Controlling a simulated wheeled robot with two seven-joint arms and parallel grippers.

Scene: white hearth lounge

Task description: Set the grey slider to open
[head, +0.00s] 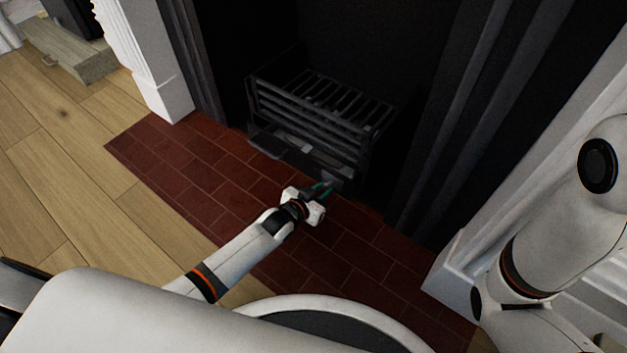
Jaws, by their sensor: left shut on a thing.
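The grey slider (337,183) is a small part low on the front right of the black fire grate (318,112). Most of it is hidden by my gripper and the dark shadow, so its exact position along its travel cannot be told. My left gripper (322,188) reaches in from the lower left, just above the brick hearth. Its greenish fingers are shut on the slider at the grate's lower right corner. My right arm shows at the right edge, but its gripper is out of view.
The red brick hearth (205,180) lies in front of the dark fireplace opening. White surround posts (163,90) stand at the left and right. Pale wood floor (70,150) is clear at the left. A wooden block (75,55) lies at the upper left.

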